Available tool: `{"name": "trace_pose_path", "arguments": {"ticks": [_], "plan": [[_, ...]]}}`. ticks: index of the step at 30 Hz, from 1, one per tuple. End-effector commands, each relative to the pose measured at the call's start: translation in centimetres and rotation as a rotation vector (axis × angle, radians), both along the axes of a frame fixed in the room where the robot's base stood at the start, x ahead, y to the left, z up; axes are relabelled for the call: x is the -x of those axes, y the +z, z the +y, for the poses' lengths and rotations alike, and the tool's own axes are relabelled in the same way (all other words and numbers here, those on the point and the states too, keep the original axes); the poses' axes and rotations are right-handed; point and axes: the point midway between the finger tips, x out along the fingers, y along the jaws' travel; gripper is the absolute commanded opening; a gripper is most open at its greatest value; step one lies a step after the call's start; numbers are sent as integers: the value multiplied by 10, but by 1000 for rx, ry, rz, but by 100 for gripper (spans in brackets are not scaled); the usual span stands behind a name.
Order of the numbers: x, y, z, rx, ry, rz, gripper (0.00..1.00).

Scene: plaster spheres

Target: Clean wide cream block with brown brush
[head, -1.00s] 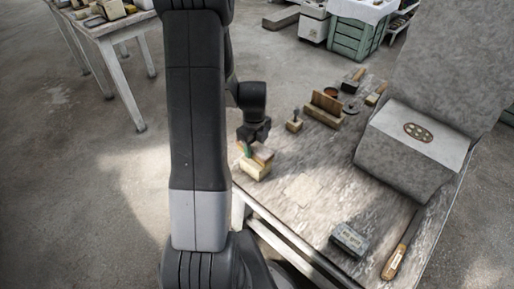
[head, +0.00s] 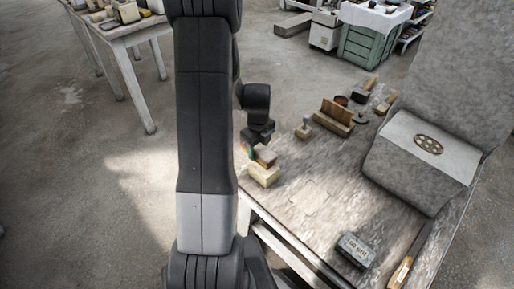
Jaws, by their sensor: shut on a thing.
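The wide cream block (head: 263,176) lies on the near left edge of the worktable, just right of my arm. My gripper (head: 257,143) is above it, pointing down, and is shut on the brown brush (head: 266,156). The brush is over the top of the cream block and looks to be touching it, though the small view leaves the contact unsure. A small green patch shows at the left of the brush. My arm hides part of the area to the left.
The worktable (head: 311,210) also bears a small block with a knob (head: 304,129), a wooden holder (head: 334,118), a grey labelled box (head: 355,250), a long wooden-handled tool (head: 404,270) and a big grey stone block (head: 415,175). The table's middle is clear.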

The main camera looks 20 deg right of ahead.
Motion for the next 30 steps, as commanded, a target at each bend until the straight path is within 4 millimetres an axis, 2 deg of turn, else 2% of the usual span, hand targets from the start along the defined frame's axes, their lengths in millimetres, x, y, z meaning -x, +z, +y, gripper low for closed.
{"name": "trace_pose_path", "arguments": {"ticks": [7, 30], "plan": [[15, 11, -6, 1, -1, -1, 27], [15, 8, -6, 1, -1, -1, 27]]}}
